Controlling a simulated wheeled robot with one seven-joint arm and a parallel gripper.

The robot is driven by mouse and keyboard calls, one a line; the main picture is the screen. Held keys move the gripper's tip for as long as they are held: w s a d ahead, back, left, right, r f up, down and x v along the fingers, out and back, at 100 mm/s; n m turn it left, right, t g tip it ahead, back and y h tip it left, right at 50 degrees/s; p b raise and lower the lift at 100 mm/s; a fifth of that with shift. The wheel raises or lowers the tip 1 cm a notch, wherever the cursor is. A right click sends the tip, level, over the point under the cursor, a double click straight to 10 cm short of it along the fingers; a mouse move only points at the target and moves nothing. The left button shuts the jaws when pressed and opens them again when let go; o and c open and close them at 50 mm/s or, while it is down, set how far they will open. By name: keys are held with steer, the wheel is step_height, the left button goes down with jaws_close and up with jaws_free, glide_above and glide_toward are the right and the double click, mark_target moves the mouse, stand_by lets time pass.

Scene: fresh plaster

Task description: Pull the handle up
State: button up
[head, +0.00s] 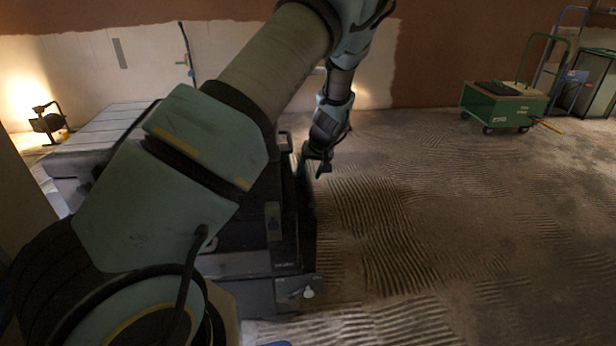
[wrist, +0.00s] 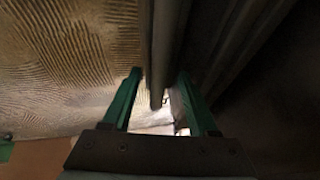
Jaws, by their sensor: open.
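My gripper (head: 318,167) is open beside the upper right edge of a dark case (head: 300,240) in the head view. In the wrist view my gripper (wrist: 160,74) has its two green fingers apart. A long grey bar (wrist: 166,45), which looks like the handle, runs down between them. The bar seems not to be clamped; I cannot tell whether a finger touches it. In the head view my arm covers much of the case, and I cannot make out the bar clearly at the gripper.
A slatted pale surface (head: 95,135) lies behind the case at the left, near a lit work lamp (head: 46,121). A green cart (head: 503,105) stands at the far right. The ridged floor (head: 420,220) right of the case is clear.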

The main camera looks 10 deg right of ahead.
steer(key=shift+w+f, duration=0.3)
steer(key=shift+f, duration=0.35)
jaws_close()
stand_by(1.0)
